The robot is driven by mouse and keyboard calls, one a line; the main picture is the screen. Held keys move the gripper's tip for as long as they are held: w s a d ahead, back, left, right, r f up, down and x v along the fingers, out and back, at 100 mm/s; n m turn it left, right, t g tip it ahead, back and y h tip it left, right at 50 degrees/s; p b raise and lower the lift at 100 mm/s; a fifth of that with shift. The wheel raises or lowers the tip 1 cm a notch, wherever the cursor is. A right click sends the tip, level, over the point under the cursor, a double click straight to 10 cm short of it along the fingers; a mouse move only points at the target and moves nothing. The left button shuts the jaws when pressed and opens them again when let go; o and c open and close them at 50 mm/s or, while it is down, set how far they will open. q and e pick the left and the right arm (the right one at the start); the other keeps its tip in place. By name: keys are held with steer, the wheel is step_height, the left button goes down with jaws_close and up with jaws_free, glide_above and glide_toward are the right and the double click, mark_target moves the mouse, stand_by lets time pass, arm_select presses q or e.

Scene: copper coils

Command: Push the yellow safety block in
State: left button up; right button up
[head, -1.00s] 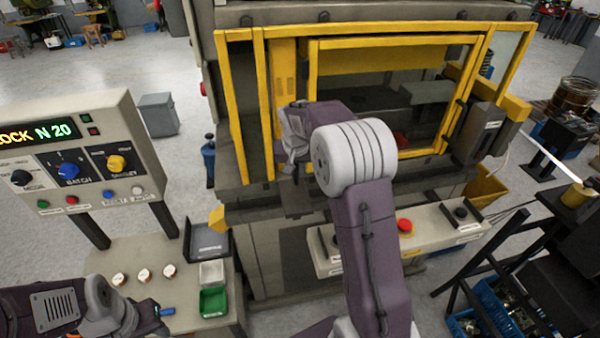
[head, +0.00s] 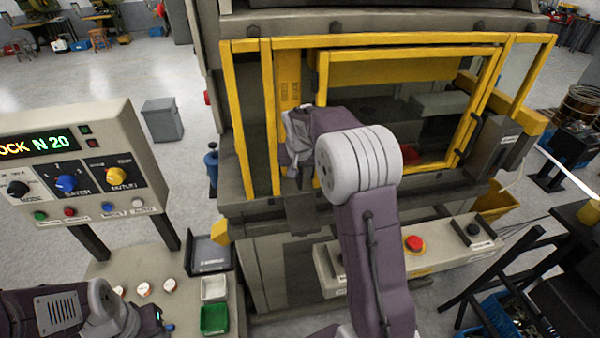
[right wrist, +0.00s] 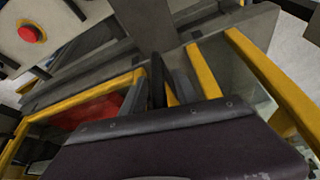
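My right gripper (head: 300,150) is at the left part of the press front, by the yellow guard frame (head: 268,120). My own wrist mostly hides its fingers, so I cannot tell if it is open. In the right wrist view my dark wrist housing fills the bottom, with yellow bars (right wrist: 203,72) just beyond. A yellow slotted upright (head: 289,80) stands behind the frame. A small yellow block (head: 220,229) sticks out at the press's lower left corner. I cannot tell which yellow part is the safety block. My left gripper (head: 155,322) is low at the left, its fingers unclear.
A control box (head: 80,165) with a lit display stands at the left. Below it, a desk carries a green tray (head: 214,319) and a white tray (head: 214,288). A button panel (head: 445,250) with a red button runs along the press front. A dark rack (head: 540,290) stands at the right.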

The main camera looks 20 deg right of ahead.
steer(key=b+v, duration=0.2)
steer(key=v, duration=0.7)
steer(key=shift+f, duration=0.1)
